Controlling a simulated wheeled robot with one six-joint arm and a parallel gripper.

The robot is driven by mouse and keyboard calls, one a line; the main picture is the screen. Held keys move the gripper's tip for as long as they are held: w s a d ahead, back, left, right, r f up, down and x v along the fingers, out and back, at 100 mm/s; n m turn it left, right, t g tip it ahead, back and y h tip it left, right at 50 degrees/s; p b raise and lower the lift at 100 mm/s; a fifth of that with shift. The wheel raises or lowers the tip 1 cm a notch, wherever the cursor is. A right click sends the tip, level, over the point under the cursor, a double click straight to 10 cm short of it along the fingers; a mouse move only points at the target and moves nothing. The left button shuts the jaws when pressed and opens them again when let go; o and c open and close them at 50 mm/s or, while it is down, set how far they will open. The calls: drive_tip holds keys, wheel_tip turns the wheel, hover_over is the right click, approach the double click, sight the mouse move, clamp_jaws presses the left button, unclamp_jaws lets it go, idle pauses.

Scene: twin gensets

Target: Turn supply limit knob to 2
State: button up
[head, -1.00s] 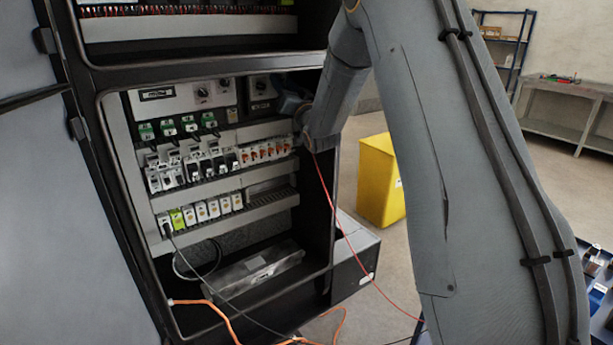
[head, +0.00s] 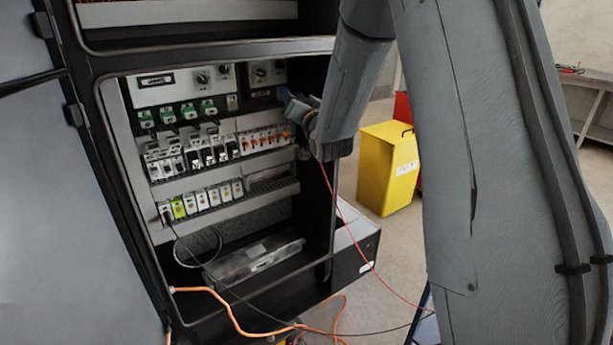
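An open cabinet holds a light panel (head: 148,88) with a small display and two round knobs, a left one (head: 202,77) and a right one (head: 225,70). A darker panel beside it has two more knobs, a left one (head: 261,72) and a right one (head: 279,66). The labels are too small to read, so I cannot tell which is the supply limit knob or where it points. My gripper (head: 290,104) is at the cabinet's right side, just below and right of the darker panel. It appears apart from the knobs. Its fingers are small and partly hidden by my wrist.
Rows of breakers (head: 215,150) and green modules (head: 170,115) sit below the knobs. A red cable (head: 352,238) hangs near my wrist. Orange cable (head: 235,318) and black cable trail across the floor.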

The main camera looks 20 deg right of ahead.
drive_tip(key=s+f+n+g+h+b, duration=0.1)
drive_tip(key=s+f+g, duration=0.8)
drive_tip(key=s+f, duration=0.4)
wheel_tip(320, 180, down, 4)
drive_tip(key=shift+s+f+n+g+h+b, duration=0.2)
drive_tip(key=shift+s+n+g+h+b, duration=0.1)
drive_tip(key=shift+n+h+b, duration=0.1)
